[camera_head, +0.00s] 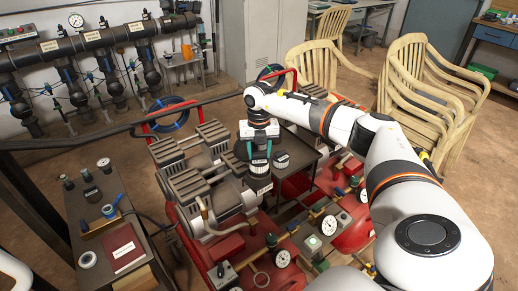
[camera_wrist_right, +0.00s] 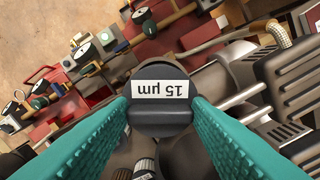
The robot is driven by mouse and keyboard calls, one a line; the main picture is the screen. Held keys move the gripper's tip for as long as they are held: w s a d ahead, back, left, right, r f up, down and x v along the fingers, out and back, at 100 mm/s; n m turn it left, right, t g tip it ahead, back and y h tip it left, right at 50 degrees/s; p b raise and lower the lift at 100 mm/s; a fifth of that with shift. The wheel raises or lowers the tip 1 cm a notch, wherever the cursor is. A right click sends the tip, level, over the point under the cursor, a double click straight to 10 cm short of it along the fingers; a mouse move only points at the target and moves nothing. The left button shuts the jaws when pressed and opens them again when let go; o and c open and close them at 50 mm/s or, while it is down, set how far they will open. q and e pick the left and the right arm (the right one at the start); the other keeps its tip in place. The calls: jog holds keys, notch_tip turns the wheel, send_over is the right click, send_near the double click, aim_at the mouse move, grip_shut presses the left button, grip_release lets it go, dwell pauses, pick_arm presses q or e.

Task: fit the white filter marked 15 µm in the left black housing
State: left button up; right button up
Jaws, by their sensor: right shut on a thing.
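My right gripper (camera_head: 259,152), with teal fingers, reaches in over the middle of the scene. In the right wrist view its fingers (camera_wrist_right: 160,108) are shut on a dark, round-edged piece with a white label (camera_wrist_right: 160,89) reading 15 µm, upside down in that view. I cannot clearly pick out the left black housing. My left gripper is out of view.
Red tanks with grey finned compressor heads (camera_head: 190,180) crowd around and below the gripper. A small dark table (camera_head: 312,150) lies beside it. At left, a dark bench (camera_head: 150,275) carries a book (camera_head: 122,248), a gauge and small parts. Plastic chairs (camera_head: 420,90) stand behind my right arm.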

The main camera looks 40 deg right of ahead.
aim_at(259, 159)
jog(key=shift+f, duration=0.4)
dwell(0.3)
jog(key=shift+f+b, duration=0.4)
jog(key=shift+f, duration=0.25)
jog(key=shift+f, duration=0.3)
jog(key=shift+f+b, duration=0.5)
jog(key=shift+f, duration=0.15)
jog(key=shift+f, duration=0.6)
dwell(0.6)
jog(key=o, duration=1.5)
jog(key=shift+o, duration=0.2)
jog(key=shift+r, duration=0.1)
